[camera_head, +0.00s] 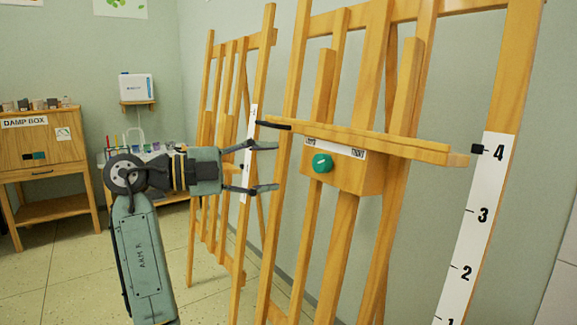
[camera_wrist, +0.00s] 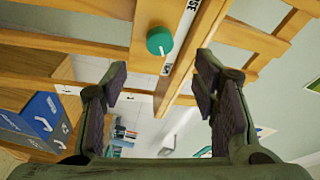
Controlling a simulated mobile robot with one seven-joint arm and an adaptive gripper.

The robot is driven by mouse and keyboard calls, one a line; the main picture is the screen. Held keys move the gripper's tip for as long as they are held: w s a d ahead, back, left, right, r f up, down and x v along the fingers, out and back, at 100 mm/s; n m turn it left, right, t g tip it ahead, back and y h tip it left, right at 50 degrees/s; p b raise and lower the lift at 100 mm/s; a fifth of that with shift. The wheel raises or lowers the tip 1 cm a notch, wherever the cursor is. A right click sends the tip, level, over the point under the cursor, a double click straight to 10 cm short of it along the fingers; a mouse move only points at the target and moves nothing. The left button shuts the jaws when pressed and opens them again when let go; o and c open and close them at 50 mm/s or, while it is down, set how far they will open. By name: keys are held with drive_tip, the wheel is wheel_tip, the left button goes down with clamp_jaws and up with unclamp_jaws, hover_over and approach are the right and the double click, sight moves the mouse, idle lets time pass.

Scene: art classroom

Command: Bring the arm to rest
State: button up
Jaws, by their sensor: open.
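My arm (camera_head: 143,255) rises from the bottom of the head view and bends to the right at its upper joint. My gripper (camera_head: 276,168) points right toward the wooden easels, with its two fingers spread apart and nothing between them. In the wrist view my gripper (camera_wrist: 160,85) also shows open and empty. The near easel (camera_head: 345,220) has a green knob (camera_head: 322,162) on its central block, to the right of the fingertips. The knob (camera_wrist: 160,41) shows beyond the fingers in the wrist view. I cannot tell whether the fingers touch the easel.
A second easel (camera_head: 236,75) stands behind the gripper. A wooden damp box cabinet (camera_head: 28,150) stands at the far left, and a white device sits on a wall shelf (camera_head: 137,104). A blue box (camera_wrist: 40,120) shows in the wrist view. The floor at lower left is clear.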

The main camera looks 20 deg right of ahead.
drive_tip(key=shift+a, duration=0.7)
drive_tip(key=shift+a, duration=0.1)
